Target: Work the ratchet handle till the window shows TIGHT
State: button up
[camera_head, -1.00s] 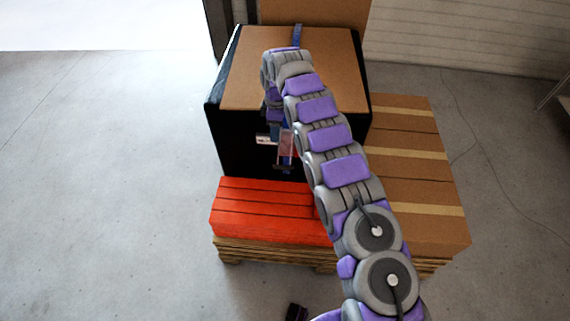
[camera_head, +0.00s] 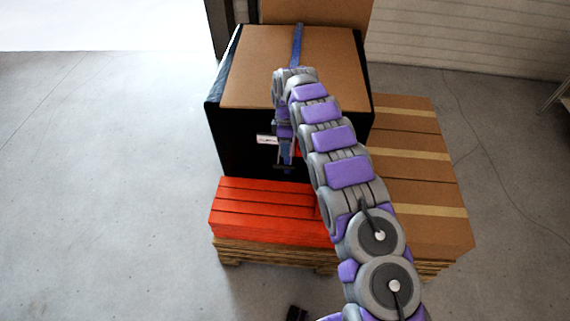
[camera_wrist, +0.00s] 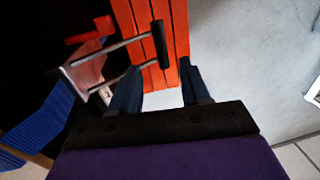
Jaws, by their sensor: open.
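The ratchet handle (camera_wrist: 160,45) shows in the wrist view as two metal side bars joined by a black grip bar. It stands out from the dark front of the load. A blue strap (camera_wrist: 38,122) runs by the ratchet at left; it also crosses the load's top in the head view (camera_head: 297,45). My gripper (camera_wrist: 160,73) is open, its two dark fingers apart, with the grip bar's near end in the gap between the fingertips in the picture. Whether they touch I cannot tell. A small pale plate (camera_head: 267,140) shows beside the ratchet; no wording is readable.
The black-sided load has a brown cardboard top (camera_head: 250,65). Red boards (camera_head: 265,210) lie in front of it on a wooden pallet (camera_head: 270,250). Brown cartons (camera_head: 425,180) stand at right. The grey floor at left is clear.

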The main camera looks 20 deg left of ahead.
jog(key=f, duration=0.3)
jog(key=f+b, duration=0.1)
jog(key=f, duration=0.1)
jog(key=s+f, duration=0.1)
jog(key=f, duration=0.2)
jog(key=shift+d+f, duration=0.1)
jog(key=shift+f, duration=0.25)
jog(key=shift+c, duration=0.2)
grip_shut()
